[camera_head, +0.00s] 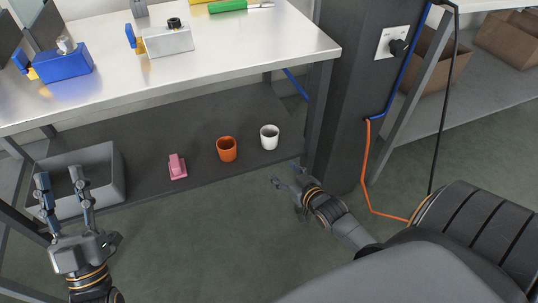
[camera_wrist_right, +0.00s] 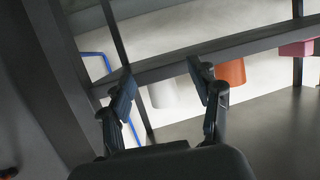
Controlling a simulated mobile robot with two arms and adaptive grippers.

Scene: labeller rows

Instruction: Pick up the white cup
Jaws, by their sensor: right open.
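The white cup (camera_head: 269,138) stands upright on the dark lower shelf (camera_head: 200,135) of the workbench, near its right end. My right gripper (camera_head: 286,174) is open and empty, in front of the shelf edge and slightly right of the cup. In the right wrist view the white cup (camera_wrist_right: 162,95) appears between the two open fingers (camera_wrist_right: 164,86), beyond them and apart from them. A shelf bar (camera_wrist_right: 240,44) crosses the view and hides part of the cup. My left gripper (camera_head: 59,178) is open and empty in front of the grey bin at the far left.
An orange cup (camera_head: 227,149) stands just left of the white cup, with a pink object (camera_head: 177,167) further left. A grey bin (camera_head: 104,178) is at the shelf's left end. The bench leg (camera_head: 318,108) and a dark column (camera_head: 358,85) stand on the right.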

